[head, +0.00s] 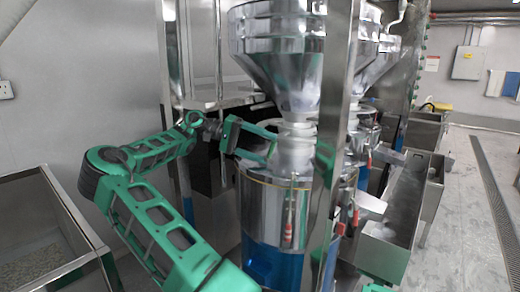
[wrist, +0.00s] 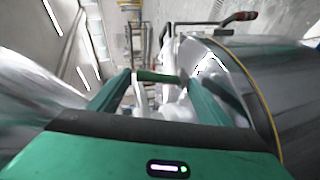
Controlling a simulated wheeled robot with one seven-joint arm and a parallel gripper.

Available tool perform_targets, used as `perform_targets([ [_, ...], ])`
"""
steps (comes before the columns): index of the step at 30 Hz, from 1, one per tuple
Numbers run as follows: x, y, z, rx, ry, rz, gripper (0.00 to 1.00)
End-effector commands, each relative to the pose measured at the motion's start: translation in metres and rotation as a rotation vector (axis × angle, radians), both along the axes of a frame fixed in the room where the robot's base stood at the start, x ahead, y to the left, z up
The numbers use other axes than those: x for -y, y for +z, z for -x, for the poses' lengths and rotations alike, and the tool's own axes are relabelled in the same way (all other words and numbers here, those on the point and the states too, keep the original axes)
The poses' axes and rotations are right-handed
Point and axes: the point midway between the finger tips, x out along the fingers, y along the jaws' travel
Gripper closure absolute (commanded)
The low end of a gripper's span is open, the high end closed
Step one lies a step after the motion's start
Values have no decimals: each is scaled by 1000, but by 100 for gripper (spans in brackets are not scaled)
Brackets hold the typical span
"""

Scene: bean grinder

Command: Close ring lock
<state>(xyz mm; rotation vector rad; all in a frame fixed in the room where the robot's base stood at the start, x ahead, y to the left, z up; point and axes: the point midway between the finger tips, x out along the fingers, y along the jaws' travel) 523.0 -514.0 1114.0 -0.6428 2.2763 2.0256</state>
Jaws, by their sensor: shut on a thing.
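A pale ring lock (head: 295,138) sits around the neck between the steel hopper (head: 285,50) and the round steel grinder body (head: 262,205). My gripper (head: 271,147) reaches in from the left at neck height, just above the grinder's top. In the wrist view my gripper's green fingers (wrist: 157,78) stretch forward, and a white part, seemingly the ring lock (wrist: 178,108), lies between them. The jaws are shut on it. The exact grip is small and partly hidden. The grinder body (wrist: 285,90) is at the right of the wrist view.
A steel post (head: 338,130) stands close to the right of the grinder. A second hopper unit (head: 372,55) is behind it. A steel bin (head: 40,230) is at the lower left, and a steel trough (head: 400,215) is at the right. The floor (head: 460,220) on the far right is clear.

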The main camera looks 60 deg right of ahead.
Motion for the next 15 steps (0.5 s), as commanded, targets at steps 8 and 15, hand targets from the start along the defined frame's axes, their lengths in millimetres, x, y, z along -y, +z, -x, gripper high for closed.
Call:
perform_targets([
  [8, 0, -1, -2, 3, 1, 0, 10],
  [15, 2, 2, 1, 2, -4, 1, 10],
])
